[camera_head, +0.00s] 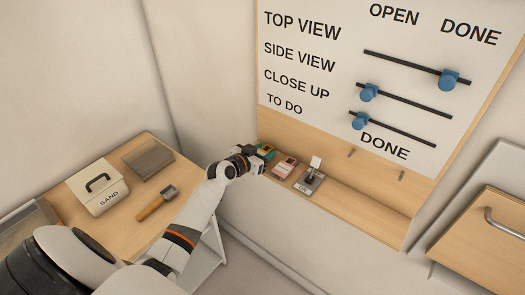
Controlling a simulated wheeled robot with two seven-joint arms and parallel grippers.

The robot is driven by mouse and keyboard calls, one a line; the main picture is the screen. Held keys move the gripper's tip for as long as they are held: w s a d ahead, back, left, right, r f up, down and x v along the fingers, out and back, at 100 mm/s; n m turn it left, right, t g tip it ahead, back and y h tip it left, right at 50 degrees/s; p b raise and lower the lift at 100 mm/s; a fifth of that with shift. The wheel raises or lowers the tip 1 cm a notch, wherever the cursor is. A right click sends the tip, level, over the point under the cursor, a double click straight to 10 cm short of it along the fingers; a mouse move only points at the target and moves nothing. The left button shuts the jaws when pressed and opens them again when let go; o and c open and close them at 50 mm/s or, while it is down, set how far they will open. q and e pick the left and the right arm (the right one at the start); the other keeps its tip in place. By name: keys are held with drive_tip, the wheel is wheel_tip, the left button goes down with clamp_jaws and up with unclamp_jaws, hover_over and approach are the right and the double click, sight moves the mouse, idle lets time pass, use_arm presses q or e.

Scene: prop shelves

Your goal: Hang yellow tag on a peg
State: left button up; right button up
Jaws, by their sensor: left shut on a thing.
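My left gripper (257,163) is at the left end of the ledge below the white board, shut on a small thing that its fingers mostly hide. A yellow patch, which looks like the yellow tag (268,147), shows at the gripper beside a teal item (265,153); where one ends and the other begins is too small to tell. Two short pegs, a left one (351,153) and a right one (401,175), stick out of the wood strip under the board. Both look bare. My right gripper is out of view.
On the ledge (350,209) stand a pink-red item (284,167) and a dark switch-like item (309,180) with a white card. Blue sliders (449,79) ride on black rails above. A side table holds a SAND box (98,187), a brush (157,203) and a grey block (149,160).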

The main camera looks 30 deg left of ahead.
use_arm(q)
drive_tip(key=o, duration=0.5)
drive_tip(key=shift+f, duration=0.2)
drive_tip(key=o, duration=0.4)
drive_tip(key=shift+o, duration=0.2)
